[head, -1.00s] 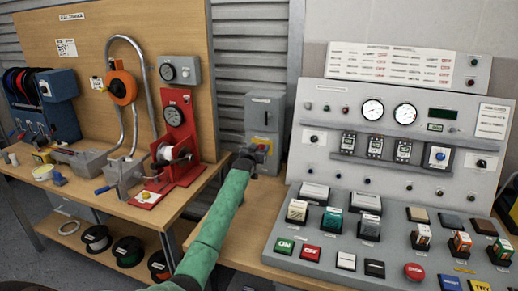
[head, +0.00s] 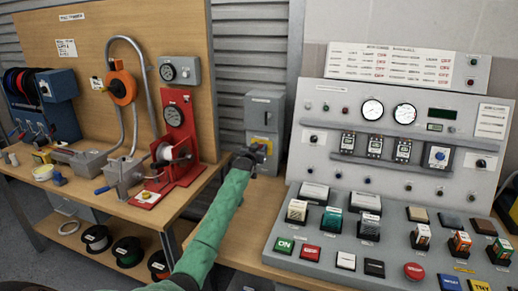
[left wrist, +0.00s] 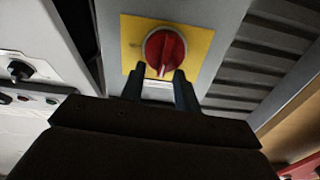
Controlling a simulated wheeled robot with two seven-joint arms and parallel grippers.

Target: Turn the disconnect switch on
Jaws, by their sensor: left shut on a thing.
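The disconnect switch is a grey box (head: 265,112) standing in the gap between the two benches. In the left wrist view its red rotary knob (left wrist: 164,47) sits on a yellow plate (left wrist: 205,33), with the knob's grip bar pointing roughly up and down in the picture. My left gripper (head: 249,160) is at the lower front of the box, and partly hides the knob in the head view. In the left wrist view its dark fingers (left wrist: 160,78) are shut on the lower part of the knob, one on each side. My right gripper is out of view.
A grey control console (head: 400,180) with gauges and many buttons stands close on the right. A wooden bench (head: 95,205) on the left carries a red gauge stand (head: 175,150) and grey boxes.

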